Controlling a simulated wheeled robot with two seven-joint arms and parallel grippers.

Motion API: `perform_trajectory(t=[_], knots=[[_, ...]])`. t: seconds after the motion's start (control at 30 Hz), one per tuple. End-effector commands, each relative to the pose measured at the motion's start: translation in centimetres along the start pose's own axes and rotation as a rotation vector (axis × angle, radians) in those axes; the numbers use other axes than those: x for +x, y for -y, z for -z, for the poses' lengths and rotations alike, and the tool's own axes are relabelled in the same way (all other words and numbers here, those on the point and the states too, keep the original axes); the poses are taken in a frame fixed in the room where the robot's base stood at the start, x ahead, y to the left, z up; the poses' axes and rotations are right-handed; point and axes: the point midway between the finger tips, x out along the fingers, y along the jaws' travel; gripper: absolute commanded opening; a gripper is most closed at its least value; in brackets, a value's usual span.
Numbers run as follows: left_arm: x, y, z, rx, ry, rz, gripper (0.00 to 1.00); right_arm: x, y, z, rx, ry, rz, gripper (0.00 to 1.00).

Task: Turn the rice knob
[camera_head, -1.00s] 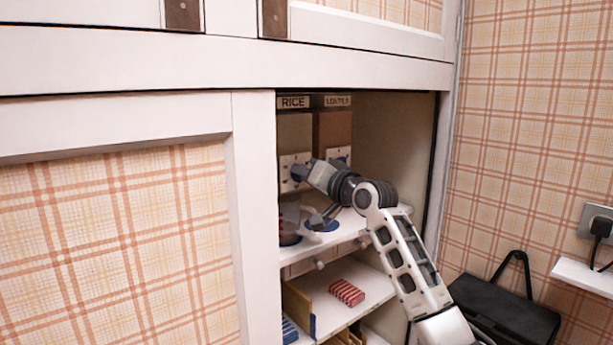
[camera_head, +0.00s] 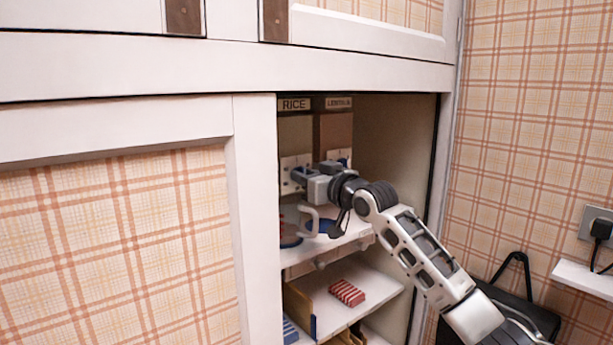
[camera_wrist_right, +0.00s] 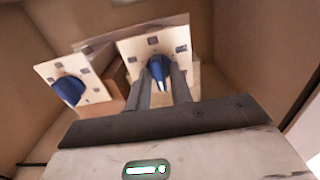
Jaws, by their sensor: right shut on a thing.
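The rice dispenser stands at the left inside the open cupboard, under a RICE label (camera_head: 294,104). Its pale front plate (camera_head: 287,184) is partly hidden by my right gripper (camera_head: 299,176). In the right wrist view, the blue rice knob (camera_wrist_right: 157,68) sits between the two fingers of my right gripper (camera_wrist_right: 161,82), which is shut on it. The lentils dispenser (camera_head: 335,130) stands to the right, and its blue knob shows at the left in the right wrist view (camera_wrist_right: 69,90). My left gripper is not in view.
A red striped box (camera_head: 347,292) lies on the lower shelf. The cupboard's white left post (camera_head: 257,200) borders the opening.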

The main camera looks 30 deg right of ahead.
Motion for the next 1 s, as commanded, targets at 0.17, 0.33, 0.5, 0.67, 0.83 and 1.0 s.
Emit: perform_trajectory(t=[0.17,0.33,0.5,0.67,0.83,1.0], knots=[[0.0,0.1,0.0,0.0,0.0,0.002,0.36,0.0,0.0,0.0,-0.014,-0.001,0.0,0.0],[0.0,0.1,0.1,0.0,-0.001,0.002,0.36,0.0,0.0,0.0,-0.015,-0.001,0.0,0.0],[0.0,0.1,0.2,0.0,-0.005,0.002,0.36,0.0,0.0,0.1,-0.015,-0.001,-0.001,0.32],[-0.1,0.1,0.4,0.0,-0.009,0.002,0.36,0.0,0.0,0.0,-0.013,-0.001,0.0,0.32],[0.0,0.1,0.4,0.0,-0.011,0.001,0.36,-0.2,0.0,0.0,-0.012,-0.001,-0.001,0.32],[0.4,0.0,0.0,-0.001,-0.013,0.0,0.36,-2.3,-0.1,-0.3,-0.016,0.0,-0.001,0.32]])
